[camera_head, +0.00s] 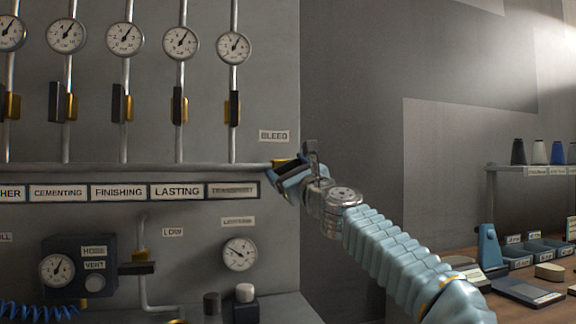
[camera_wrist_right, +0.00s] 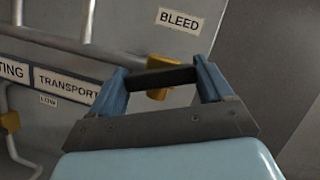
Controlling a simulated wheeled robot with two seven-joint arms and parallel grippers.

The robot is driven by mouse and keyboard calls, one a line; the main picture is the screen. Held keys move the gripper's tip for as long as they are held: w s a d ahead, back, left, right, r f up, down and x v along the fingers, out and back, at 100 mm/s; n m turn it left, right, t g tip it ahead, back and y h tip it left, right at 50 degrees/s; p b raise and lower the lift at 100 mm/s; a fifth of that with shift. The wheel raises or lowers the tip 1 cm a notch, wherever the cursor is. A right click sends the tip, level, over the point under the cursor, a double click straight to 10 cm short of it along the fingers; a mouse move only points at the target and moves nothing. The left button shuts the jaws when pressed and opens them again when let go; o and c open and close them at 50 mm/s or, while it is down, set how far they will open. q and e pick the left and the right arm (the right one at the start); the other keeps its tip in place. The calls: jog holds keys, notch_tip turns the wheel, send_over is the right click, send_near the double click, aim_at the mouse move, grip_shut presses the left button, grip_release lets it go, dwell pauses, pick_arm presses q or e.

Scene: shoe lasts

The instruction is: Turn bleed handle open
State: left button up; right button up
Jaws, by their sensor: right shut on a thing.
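The bleed handle is a dark bar (camera_wrist_right: 163,77) on a yellow valve body (camera_wrist_right: 158,93) below the BLEED label (camera_wrist_right: 180,21) in the right wrist view. My right gripper (camera_wrist_right: 163,80) is shut on the dark handle, with one blue finger at each end of it. In the head view my right gripper (camera_head: 284,168) is at the right end of the horizontal pipe, under the BLEED label (camera_head: 274,136). There the handle is mostly hidden by the fingers. My left gripper is not in view.
Several gauges (camera_head: 180,43) with black-handled valves (camera_head: 178,106) stand on vertical pipes above the horizontal pipe (camera_head: 140,165). A bench with bins (camera_head: 520,262) is at the right.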

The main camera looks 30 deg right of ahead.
jog(key=n+y, duration=0.2)
jog(key=n, duration=0.2)
jog(key=shift+g, duration=0.3)
jog(key=n+g+y, duration=0.1)
jog(key=n, duration=0.3)
jog(key=shift+y, duration=0.4)
jog(key=n+g, duration=0.1)
jog(key=n, duration=0.2)
jog(key=n+g, duration=0.1)
jog(key=n, duration=0.3)
jog(key=shift+g+y, duration=0.3)
jog(key=o, duration=1)
jog(key=shift+c, duration=0.2)
jog(key=s+d+b, duration=0.2)
jog(key=s+b, duration=0.1)
jog(key=s, duration=1)
jog(key=shift+s+b, duration=0.3)
jog(key=shift+b, duration=0.05)
jog(key=shift+d, duration=0.1)
